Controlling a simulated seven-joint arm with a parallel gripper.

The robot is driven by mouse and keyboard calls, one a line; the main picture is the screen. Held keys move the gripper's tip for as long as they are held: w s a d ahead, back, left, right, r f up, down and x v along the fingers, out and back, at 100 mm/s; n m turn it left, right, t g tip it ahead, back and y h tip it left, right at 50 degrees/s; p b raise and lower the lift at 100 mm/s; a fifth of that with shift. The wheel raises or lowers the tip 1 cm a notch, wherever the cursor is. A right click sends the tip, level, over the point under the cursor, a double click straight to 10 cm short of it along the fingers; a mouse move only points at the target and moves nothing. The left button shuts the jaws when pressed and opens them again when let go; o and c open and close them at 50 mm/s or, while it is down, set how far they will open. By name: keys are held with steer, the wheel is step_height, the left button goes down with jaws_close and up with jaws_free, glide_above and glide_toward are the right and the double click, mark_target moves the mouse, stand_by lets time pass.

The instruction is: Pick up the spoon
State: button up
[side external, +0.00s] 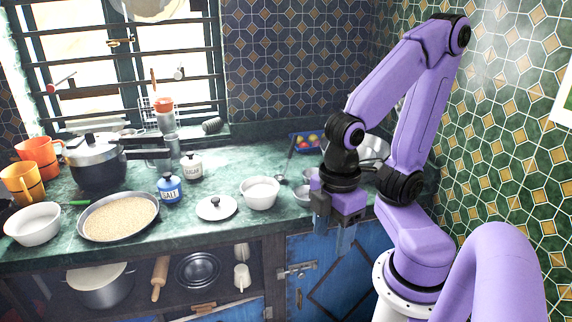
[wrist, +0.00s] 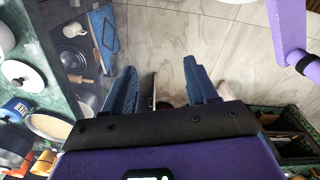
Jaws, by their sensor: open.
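A long dark-handled utensil that looks like a spoon (side external: 288,162) is on the green counter (side external: 232,166), its handle slanting up and its bowl end low, near the small bowls. I cannot tell whether it leans on anything. My gripper (side external: 334,236) is open and points down in front of the counter's front edge, to the right of the spoon and apart from it. In the wrist view my gripper (wrist: 160,66) has its two blue fingers spread with nothing held between them, above the tiled floor. I cannot make out the spoon in the wrist view.
A white bowl (side external: 260,193), a lid (side external: 216,208), a salt jar (side external: 191,167), a blue jar (side external: 169,190) and a pan of grain (side external: 119,216) stand on the counter. A tray of colourful round things (side external: 308,141) is at the back. Blue cupboard doors are below.

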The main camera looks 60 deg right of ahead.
steer(key=shift+c, duration=1)
